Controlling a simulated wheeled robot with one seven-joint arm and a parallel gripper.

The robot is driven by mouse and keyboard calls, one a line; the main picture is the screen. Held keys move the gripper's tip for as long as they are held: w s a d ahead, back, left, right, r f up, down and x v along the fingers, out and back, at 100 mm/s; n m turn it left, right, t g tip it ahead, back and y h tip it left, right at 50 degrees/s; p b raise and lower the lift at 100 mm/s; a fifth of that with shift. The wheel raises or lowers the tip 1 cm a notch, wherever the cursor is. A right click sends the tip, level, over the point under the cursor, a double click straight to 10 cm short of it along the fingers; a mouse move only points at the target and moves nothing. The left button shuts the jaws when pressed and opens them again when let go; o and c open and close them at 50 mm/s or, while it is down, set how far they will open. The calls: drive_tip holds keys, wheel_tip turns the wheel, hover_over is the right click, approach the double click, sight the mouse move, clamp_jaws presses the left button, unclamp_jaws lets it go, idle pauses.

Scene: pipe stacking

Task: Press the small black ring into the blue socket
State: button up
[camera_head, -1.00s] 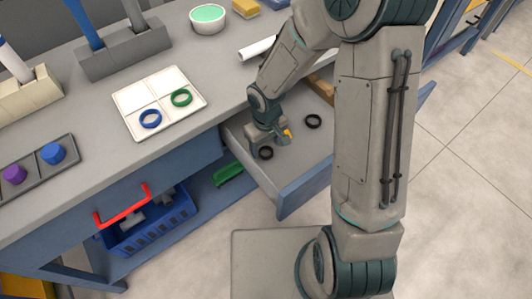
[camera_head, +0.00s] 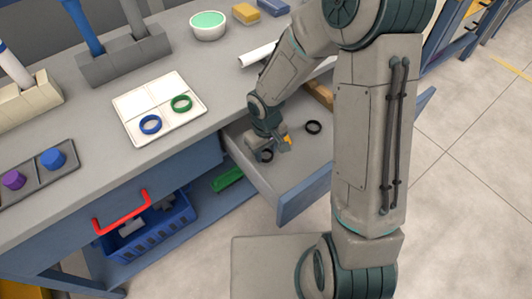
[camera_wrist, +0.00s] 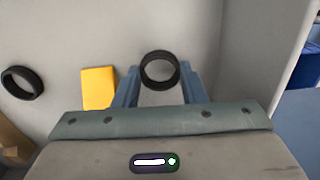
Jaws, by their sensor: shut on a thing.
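My gripper (camera_head: 268,154) is down inside the open drawer, its fingers around a black ring (camera_wrist: 160,70). In the head view this ring (camera_head: 266,157) is partly hidden by the gripper. In the wrist view it sits between the two blue-grey fingertips, its opening facing the camera. A second black ring (camera_head: 313,127) lies apart on the drawer floor and shows at the left of the wrist view (camera_wrist: 22,82). A short blue round piece (camera_head: 53,159), possibly the blue socket, stands in a dark tray on the bench at far left, beside a purple one (camera_head: 14,180).
The drawer (camera_head: 290,190) has raised walls around my gripper. A yellow block (camera_wrist: 98,88) lies near the fingers. On the bench, a white tray (camera_head: 135,87) holds a blue ring (camera_head: 150,124) and a green ring (camera_head: 181,103). A bowl (camera_head: 208,25) stands behind.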

wheel_tip(320, 180, up, 17)
drive_tip(key=p, duration=0.9)
drive_tip(key=shift+r, duration=0.15)
drive_tip(key=w+d+f+m+p, duration=0.2)
drive_tip(key=w+d+m, duration=0.1)
drive_tip(key=d, duration=0.3)
drive_tip(key=w+d+f+m+p, duration=0.1)
drive_tip(key=w+d+f+m, duration=0.2)
drive_tip(key=d, duration=0.3)
drive_tip(key=shift+w+d+p, duration=0.25)
drive_tip(key=shift+w+p, duration=0.15)
drive_tip(key=shift+w, duration=0.35)
